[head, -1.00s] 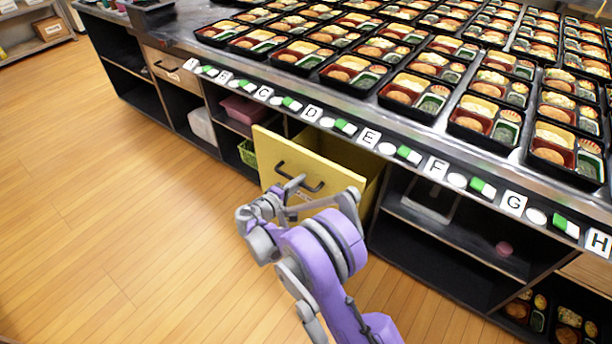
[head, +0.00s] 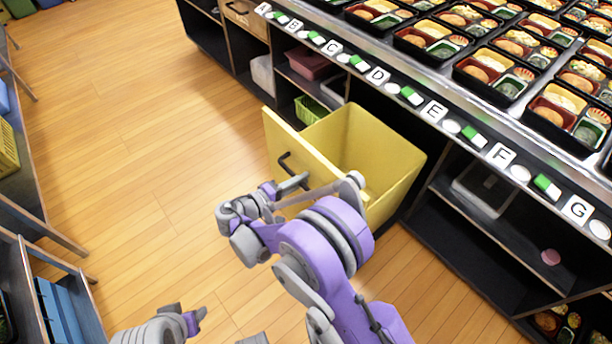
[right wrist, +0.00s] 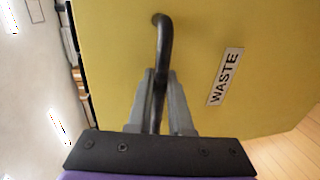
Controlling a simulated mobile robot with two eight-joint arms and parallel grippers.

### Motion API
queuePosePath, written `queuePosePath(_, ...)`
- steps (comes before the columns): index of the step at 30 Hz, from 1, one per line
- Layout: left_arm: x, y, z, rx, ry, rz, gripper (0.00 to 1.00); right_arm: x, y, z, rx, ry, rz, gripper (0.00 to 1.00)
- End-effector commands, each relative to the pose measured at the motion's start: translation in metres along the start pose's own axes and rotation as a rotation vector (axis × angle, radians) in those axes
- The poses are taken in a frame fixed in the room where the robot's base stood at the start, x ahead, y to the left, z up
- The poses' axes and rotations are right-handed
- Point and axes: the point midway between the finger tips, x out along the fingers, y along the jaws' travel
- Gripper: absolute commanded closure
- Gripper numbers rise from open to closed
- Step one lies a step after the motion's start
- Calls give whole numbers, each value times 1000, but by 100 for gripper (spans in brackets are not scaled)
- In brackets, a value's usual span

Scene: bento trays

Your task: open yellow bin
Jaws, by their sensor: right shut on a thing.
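The yellow bin (head: 375,150) is a deep drawer under the counter, pulled well out, with its empty-looking inside visible. Its yellow front panel (head: 288,150) faces left and carries a dark bar handle (head: 287,160). My right gripper (head: 300,184) is at this handle. In the right wrist view my right gripper (right wrist: 160,78) is shut on the dark handle (right wrist: 164,40), beside a white label reading WASTE (right wrist: 226,76).
The counter above holds rows of bento trays (head: 490,70), with lettered tags along its edge. Open shelves with a green basket (head: 311,108) and pink bin (head: 308,62) lie beyond the drawer. Wooden floor (head: 150,140) is clear to the left. Racks stand at the far left.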

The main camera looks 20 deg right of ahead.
Motion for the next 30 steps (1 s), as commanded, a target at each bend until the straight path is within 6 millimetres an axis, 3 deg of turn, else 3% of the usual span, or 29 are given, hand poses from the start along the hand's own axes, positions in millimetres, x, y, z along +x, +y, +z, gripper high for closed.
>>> queuePosePath(8,0,0,0,0,0,0,50,0,0,0,0,-1,0,100)
queuePosePath(9,0,0,0,0,0,0,50,0,0,0,0,-1,0,80)
queuePosePath(14,0,0,0,0,0,0,50,0,0,0,0,0,0,52)
queuePosePath(23,0,0,0,0,0,0,50,-1,0,0,0,0,0,52)
queuePosePath(30,-7,0,-2,0,2,0,50,-33,1,-1,0,5,-1,52)
